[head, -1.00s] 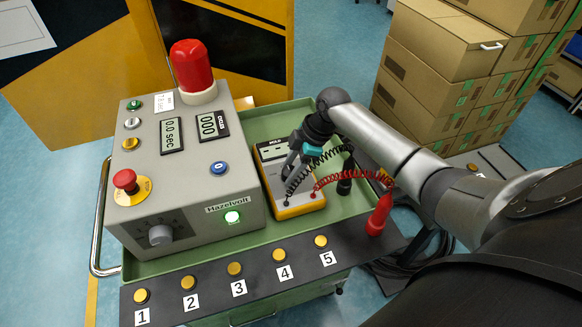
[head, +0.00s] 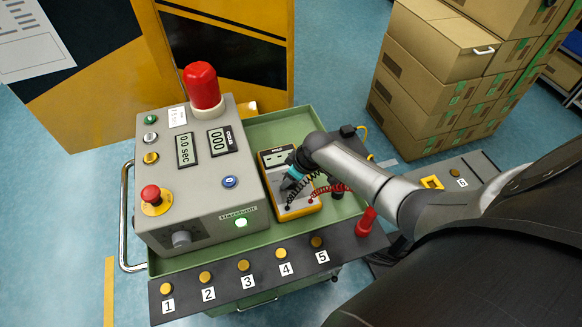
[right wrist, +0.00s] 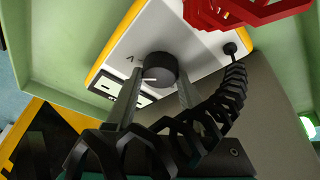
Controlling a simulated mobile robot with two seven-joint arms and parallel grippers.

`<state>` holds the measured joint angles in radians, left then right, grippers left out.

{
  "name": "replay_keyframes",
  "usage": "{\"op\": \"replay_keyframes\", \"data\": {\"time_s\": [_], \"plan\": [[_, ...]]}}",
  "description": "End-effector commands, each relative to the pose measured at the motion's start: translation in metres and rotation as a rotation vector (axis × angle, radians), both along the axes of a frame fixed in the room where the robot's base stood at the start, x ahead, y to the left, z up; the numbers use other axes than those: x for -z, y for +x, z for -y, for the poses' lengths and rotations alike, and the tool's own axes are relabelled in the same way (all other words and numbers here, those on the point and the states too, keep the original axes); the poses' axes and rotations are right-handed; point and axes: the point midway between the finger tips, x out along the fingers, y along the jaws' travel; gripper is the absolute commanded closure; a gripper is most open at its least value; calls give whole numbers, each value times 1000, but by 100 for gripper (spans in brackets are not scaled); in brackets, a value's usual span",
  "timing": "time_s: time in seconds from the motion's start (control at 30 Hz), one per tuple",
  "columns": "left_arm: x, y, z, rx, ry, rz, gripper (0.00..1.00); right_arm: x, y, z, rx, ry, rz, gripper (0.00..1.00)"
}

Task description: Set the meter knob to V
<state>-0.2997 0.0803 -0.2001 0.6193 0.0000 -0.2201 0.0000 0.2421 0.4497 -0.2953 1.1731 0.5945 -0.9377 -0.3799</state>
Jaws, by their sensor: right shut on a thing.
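The yellow-edged meter (head: 302,206) lies on the green cart's tray, beside the grey box. Its dark round knob (right wrist: 162,68) shows in the right wrist view, with a short white mark toward the left of the picture. A V-like letter (right wrist: 130,58) is printed on the white face, up and left of that mark. My right gripper (right wrist: 157,96) has one finger on each side of the knob and is shut on it. In the head view the right gripper (head: 289,184) covers the knob. My left gripper is not in view.
A coiled black lead (right wrist: 232,90) curves close beside the right gripper, and a red lead (right wrist: 240,12) is near it. The grey box (head: 205,190) with a red lamp (head: 203,86) stands left of the meter. Stacked cartons (head: 440,75) stand behind at right.

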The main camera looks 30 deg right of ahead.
Motion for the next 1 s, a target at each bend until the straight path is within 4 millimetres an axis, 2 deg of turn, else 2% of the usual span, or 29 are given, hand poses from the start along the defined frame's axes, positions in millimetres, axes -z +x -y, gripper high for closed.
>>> {"op": "replay_keyframes", "data": {"time_s": [0.03, 0.1, 0.4, 1.0], "plan": [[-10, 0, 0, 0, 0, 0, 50, -4, 0, -1, 39, 2, 0, 100], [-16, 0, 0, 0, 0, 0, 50, -4, 0, -2, 94, 2, -1, 100], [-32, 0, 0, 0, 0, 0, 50, -2, 1, -2, 261, 2, 0, 100], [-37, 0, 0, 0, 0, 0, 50, 0, 1, -1, 332, 1, 1, 100]]}}
